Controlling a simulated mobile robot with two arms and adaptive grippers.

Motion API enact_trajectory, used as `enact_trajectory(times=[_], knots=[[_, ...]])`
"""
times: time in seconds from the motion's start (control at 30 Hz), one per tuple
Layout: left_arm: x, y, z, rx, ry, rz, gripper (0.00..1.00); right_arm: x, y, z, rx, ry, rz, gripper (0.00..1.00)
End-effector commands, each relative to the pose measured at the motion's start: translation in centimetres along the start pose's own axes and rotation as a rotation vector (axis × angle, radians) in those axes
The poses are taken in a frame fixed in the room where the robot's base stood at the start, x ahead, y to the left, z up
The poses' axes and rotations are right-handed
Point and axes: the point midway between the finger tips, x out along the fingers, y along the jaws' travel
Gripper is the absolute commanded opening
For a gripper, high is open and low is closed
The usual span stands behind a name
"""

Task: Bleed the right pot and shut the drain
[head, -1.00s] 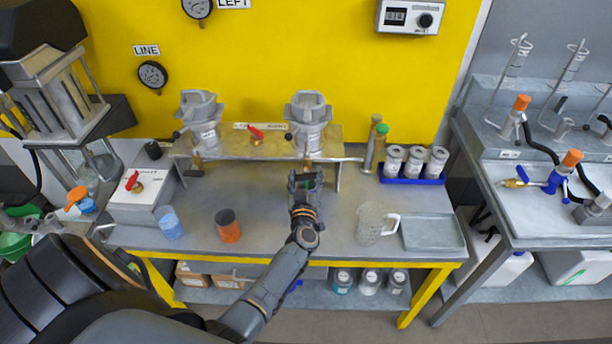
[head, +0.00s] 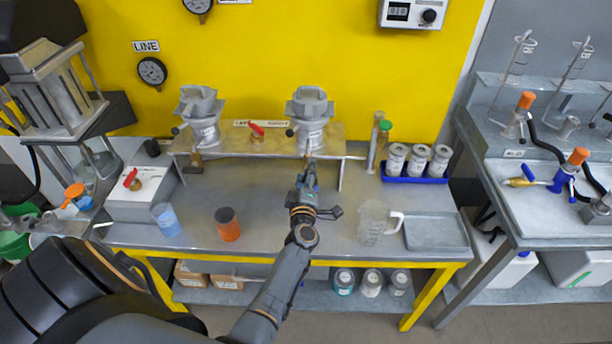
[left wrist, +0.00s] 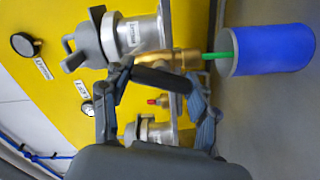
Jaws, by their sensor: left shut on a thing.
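The right pot (head: 309,110) is a grey metal vessel on the raised bench shelf. In the left wrist view it is sideways (left wrist: 130,40), with its brass drain (left wrist: 182,60) beside it. My left gripper (head: 308,172) is below the pot's front, shut on the dark drain handle (left wrist: 160,79); the fingers largely hide the grip. A thin green stream or rod (left wrist: 218,56) runs from the drain to a blue cylindrical cup (left wrist: 268,50). In the head view, my gripper mostly hides that cup. My right gripper is not in view.
The left pot (head: 200,115) stands on the same shelf (head: 240,143), with a red-handled valve (head: 257,130) between. A clear jug (head: 373,222), grey tray (head: 436,231), orange cup (head: 228,226) and blue cup (head: 167,221) stand on the bench. A blue rack (head: 412,179) holds jars.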

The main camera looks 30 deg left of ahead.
Motion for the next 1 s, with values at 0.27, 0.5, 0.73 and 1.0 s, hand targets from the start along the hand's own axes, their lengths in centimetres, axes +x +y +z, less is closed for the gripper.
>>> enact_trajectory(times=[0.27, 0.5, 0.73, 1.0], knots=[[0.0, -0.3, 0.1, -0.226, -0.001, -0.002, 0.28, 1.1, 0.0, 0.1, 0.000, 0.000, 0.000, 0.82], [-0.1, -0.3, 0.2, -0.358, -0.001, -0.002, 0.28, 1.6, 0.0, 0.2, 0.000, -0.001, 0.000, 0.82], [0.0, -0.3, 0.1, -0.416, -0.001, -0.002, 0.28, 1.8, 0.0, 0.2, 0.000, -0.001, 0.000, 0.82], [0.0, -0.3, 0.1, -0.433, -0.001, -0.003, 0.28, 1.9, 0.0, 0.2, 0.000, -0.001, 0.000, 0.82]])
